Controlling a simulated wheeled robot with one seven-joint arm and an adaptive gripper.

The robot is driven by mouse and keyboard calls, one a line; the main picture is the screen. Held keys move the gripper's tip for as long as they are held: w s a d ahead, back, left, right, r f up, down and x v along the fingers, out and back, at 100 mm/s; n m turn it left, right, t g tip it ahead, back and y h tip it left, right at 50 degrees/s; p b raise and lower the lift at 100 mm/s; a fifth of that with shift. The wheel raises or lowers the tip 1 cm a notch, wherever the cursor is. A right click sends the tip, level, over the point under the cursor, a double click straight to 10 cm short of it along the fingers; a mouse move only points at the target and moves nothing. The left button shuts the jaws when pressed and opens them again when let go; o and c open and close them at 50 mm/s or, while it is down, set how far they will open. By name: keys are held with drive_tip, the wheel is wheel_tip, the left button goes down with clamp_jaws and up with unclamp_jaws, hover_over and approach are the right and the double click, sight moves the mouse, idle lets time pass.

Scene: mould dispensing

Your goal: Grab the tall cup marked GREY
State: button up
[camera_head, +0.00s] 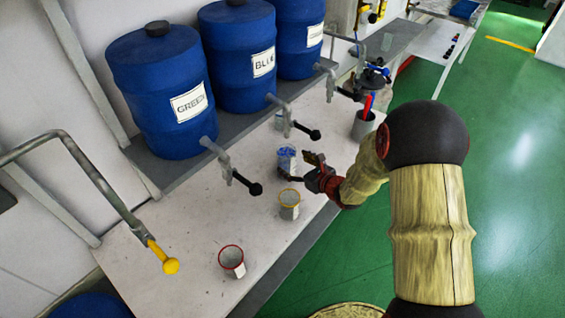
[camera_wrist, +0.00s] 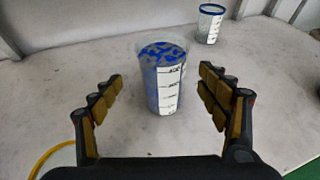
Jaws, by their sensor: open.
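A cup with blue-speckled contents (camera_wrist: 165,90) and black level marks on a white strip stands upright between the spread fingers of my gripper (camera_wrist: 160,85) in the wrist view. The fingers do not appear to touch it. In the head view the same cup (camera_head: 286,158) stands on the bench just beyond my gripper (camera_head: 301,168), which is open. A tall grey cup (camera_head: 362,126) stands near the bench's right edge, behind my gripper. No GREY marking is readable on any cup.
A yellow-rimmed cup (camera_head: 289,205) stands close to my gripper, and a red-rimmed cup (camera_head: 231,262) farther forward. A blue-rimmed cup (camera_wrist: 208,24) stands at the back. Blue barrels (camera_head: 160,90) with taps overhang the bench (camera_head: 180,235). The bench's front left is mostly clear.

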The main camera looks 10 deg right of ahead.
sight(282, 155)
drive_tip(key=b+x, duration=0.1)
drive_tip(key=x, duration=0.2)
drive_tip(key=b+x, duration=0.1)
drive_tip(key=x, duration=0.2)
drive_tip(key=shift+w+d+f, duration=0.15)
drive_tip(key=shift+f, duration=0.25)
drive_tip(key=shift+r, duration=0.1)
drive_tip(key=shift+c, duration=0.4)
drive_tip(key=shift+c, duration=0.6)
drive_tip(key=c, duration=1.5)
drive_tip(key=shift+r, duration=0.1)
drive_tip(key=shift+c, duration=1.2)
drive_tip(key=shift+d+r, duration=0.1)
drive_tip(key=shift+r, duration=0.05)
